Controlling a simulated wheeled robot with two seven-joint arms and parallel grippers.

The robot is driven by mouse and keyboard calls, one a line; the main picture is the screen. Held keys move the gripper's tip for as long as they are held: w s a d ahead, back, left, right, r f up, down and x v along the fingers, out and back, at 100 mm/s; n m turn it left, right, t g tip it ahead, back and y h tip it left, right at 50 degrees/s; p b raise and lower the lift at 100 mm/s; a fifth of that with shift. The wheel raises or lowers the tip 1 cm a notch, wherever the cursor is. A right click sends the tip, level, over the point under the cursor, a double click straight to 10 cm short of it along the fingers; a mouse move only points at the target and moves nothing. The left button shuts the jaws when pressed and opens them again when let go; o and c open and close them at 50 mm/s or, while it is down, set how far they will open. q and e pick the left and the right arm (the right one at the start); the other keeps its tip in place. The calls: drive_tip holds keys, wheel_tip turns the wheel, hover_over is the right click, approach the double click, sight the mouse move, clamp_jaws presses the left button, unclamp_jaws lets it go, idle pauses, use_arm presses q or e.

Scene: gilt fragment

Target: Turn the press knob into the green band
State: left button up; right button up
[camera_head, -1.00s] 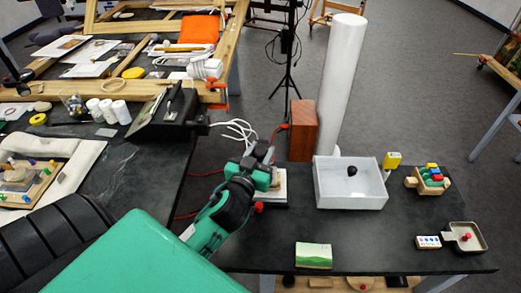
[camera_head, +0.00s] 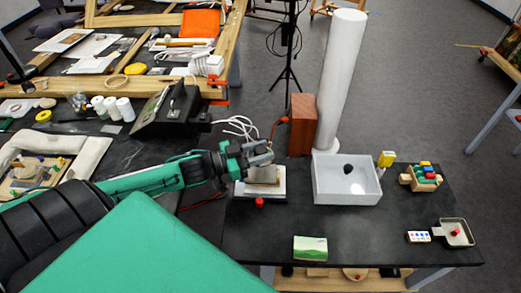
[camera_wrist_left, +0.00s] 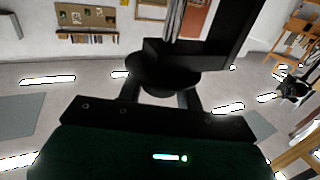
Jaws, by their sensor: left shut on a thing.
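The press (camera_head: 266,186) is a pale base with a tan block on it, at the left end of the dark table in the head view. A small red knob (camera_head: 259,203) sits at its front. My left gripper (camera_head: 262,158) is over the top of the press and hides its upper part. In the left wrist view a dark round disc (camera_wrist_left: 163,75), seemingly the press knob, sits between the fingers, which are shut on it. No green band on the press can be made out. My right gripper is not in view.
A white open box (camera_head: 347,197) holding a dark round thing stands right of the press. A red-brown block (camera_head: 303,124) and a tall white cylinder (camera_head: 340,80) stand behind. A green-and-cream block (camera_head: 310,248) lies near the front edge. The middle table is mostly clear.

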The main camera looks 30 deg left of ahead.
use_arm(q)
drive_tip(key=m+g+h+b, duration=0.2)
drive_tip(key=g+h, duration=0.1)
drive_tip(key=shift+w+a+f+m, duration=0.1)
drive_tip(key=shift+m, duration=0.3)
drive_tip(key=shift+m+g+h+b, duration=1.2)
drive_tip(key=shift+g, duration=0.3)
drive_tip(key=o, duration=1)
drive_tip(key=shift+s+a, duration=0.25)
drive_tip(key=shift+b+v, duration=0.35)
drive_tip(key=shift+v, duration=6.2)
